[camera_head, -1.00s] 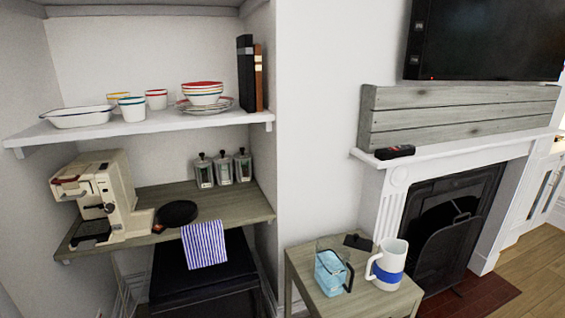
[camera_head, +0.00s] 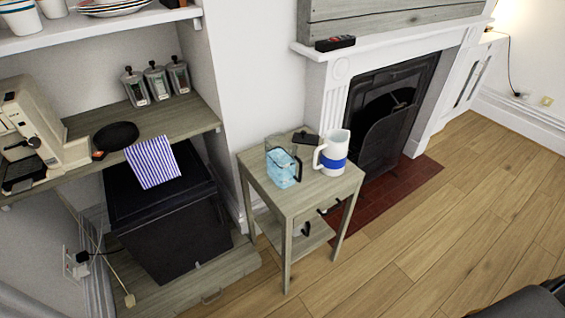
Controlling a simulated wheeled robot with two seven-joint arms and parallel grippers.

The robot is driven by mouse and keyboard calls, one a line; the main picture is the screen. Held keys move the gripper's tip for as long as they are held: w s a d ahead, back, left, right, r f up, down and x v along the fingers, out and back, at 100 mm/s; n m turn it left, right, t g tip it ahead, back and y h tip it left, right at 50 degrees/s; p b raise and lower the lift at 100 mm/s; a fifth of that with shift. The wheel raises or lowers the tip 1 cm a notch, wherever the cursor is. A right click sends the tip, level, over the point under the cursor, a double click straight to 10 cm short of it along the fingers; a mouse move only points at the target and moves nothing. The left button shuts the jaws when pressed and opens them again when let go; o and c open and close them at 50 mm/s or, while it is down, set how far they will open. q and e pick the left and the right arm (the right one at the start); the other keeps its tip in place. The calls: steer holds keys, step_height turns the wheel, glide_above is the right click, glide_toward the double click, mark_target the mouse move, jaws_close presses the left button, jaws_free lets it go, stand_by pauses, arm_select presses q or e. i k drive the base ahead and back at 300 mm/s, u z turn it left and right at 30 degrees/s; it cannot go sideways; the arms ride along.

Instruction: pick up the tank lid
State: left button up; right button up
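A small flat black piece (camera_head: 306,139), which looks like the tank lid, lies on the side table (camera_head: 294,201) at its back edge. The clear tank (camera_head: 282,165) with light blue water and a dark handle stands in front of it to the left. A white mug (camera_head: 332,153) with a blue band stands to its right. The black piece lies close behind both. Neither of my grippers shows in the view.
A shelf (camera_head: 182,120) at left holds a coffee machine (camera_head: 38,125), a black round pan (camera_head: 116,136), a striped cloth (camera_head: 152,162) and canisters (camera_head: 157,81). A black cabinet (camera_head: 167,228) stands below. The fireplace (camera_head: 390,115) is behind right. Wooden floor (camera_head: 430,240) is open at right.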

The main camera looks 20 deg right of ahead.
mark_target(302, 138)
steer(key=u, duration=0.6)
steer(key=i, duration=1.1)
steer(key=z, duration=0.6)
